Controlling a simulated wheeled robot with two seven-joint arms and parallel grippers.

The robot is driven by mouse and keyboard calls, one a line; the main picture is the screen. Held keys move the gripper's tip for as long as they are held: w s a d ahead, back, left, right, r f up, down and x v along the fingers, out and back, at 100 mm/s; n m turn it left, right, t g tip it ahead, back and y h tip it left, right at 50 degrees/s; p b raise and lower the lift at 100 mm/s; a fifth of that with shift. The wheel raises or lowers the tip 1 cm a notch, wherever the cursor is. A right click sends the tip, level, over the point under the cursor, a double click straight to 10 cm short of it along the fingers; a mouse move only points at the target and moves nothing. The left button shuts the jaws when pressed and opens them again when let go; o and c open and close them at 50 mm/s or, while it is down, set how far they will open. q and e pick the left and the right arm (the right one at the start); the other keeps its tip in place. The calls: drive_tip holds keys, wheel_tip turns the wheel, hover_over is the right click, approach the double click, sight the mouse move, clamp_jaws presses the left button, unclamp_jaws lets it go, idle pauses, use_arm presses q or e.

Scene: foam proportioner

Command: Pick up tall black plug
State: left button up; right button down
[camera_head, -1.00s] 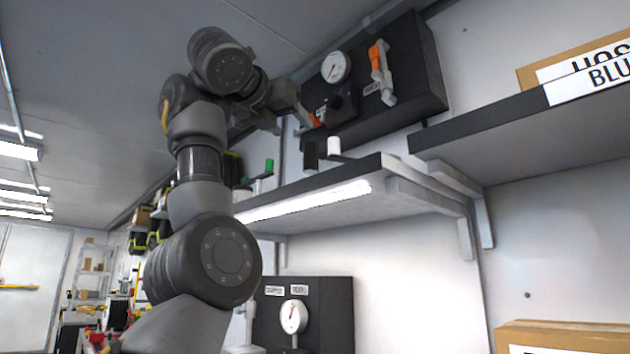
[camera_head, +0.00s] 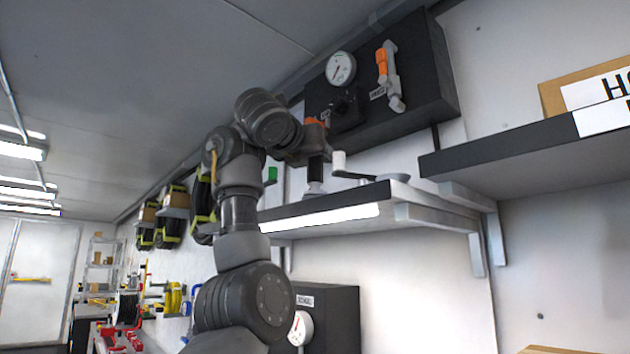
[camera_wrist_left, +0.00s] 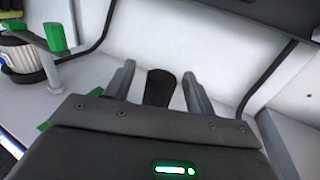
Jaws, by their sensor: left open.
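The tall black plug (camera_head: 315,172) stands on the shelf (camera_head: 345,198) in the head view, its top partly covered by my left gripper (camera_head: 316,148). In the left wrist view the black plug (camera_wrist_left: 160,87) shows between the two fingers of my left gripper (camera_wrist_left: 158,86). The fingers are apart, one on each side, with a visible gap to the plug. How far down they reach along it is hard to tell. My right gripper is not in view.
A white-knobbed crank (camera_head: 339,162) is close to the plug's right. A green handle (camera_head: 271,175) stands to the left, also seen in the left wrist view (camera_wrist_left: 55,37). A dark gauge panel (camera_head: 425,75) hangs behind and above the shelf.

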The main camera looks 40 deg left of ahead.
use_arm(q)
drive_tip(key=shift+w+a, duration=0.1)
drive_tip(key=shift+w, duration=0.15)
drive_tip(key=shift+s+r, duration=0.1)
drive_tip(key=shift+s, duration=0.05)
drive_tip(key=shift+c, duration=0.4)
clamp_jaws()
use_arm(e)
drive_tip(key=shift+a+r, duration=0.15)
use_arm(q)
drive_tip(key=shift+r, duration=0.1)
